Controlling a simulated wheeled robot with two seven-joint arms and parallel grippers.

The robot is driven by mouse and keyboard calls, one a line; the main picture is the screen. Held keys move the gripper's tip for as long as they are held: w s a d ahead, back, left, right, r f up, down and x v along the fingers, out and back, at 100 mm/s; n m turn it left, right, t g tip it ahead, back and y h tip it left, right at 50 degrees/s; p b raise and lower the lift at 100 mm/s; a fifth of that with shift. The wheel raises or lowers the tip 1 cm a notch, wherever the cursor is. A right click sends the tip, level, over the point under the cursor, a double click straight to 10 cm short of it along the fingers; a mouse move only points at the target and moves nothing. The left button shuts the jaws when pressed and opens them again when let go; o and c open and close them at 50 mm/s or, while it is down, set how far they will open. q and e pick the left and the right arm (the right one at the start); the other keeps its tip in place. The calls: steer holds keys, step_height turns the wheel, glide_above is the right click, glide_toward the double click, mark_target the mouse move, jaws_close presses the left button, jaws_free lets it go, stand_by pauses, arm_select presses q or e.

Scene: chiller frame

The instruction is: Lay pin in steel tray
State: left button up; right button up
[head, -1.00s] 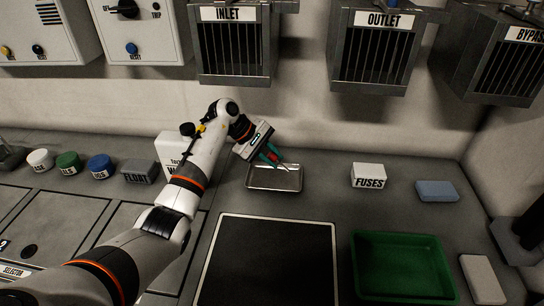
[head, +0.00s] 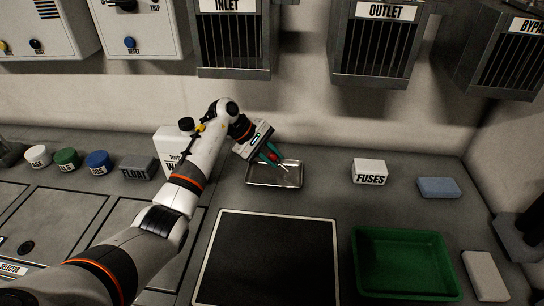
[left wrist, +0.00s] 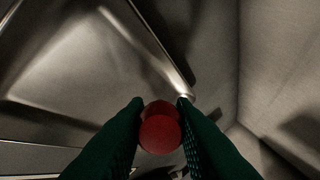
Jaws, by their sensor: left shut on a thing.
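The steel tray (head: 260,184) is a shallow shiny rectangle on the counter, below the INLET cage. My left gripper (head: 273,156) is over the tray's back part, tilted down, with its green fingers shut on the pin. In the left wrist view the pin (left wrist: 160,134) shows as a round red end between the two fingertips (left wrist: 160,108). The tray's wall (left wrist: 160,42) runs close beyond the fingers there. Whether the pin touches the tray I cannot tell. My right gripper is not in view.
A FUSES box (head: 370,172), a blue block (head: 438,187) and a green bin (head: 405,293) stand to the right. A black mat (head: 268,260) lies in front of the tray. A white box (head: 168,146) stands left, behind my arm. Cages hang above, including OUTLET (head: 382,45).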

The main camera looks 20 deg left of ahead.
arm_select(q)
steer(key=o, duration=1)
steer(key=shift+o, duration=0.2)
steer(key=shift+a+r, duration=0.25)
steer(key=shift+r, duration=0.05)
steer(key=v, duration=1.1)
steer(key=shift+p, duration=0.35)
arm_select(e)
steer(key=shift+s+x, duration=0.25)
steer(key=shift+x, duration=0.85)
arm_select(q)
steer(key=shift+s+r, duration=0.1)
steer(key=shift+s, duration=0.05)
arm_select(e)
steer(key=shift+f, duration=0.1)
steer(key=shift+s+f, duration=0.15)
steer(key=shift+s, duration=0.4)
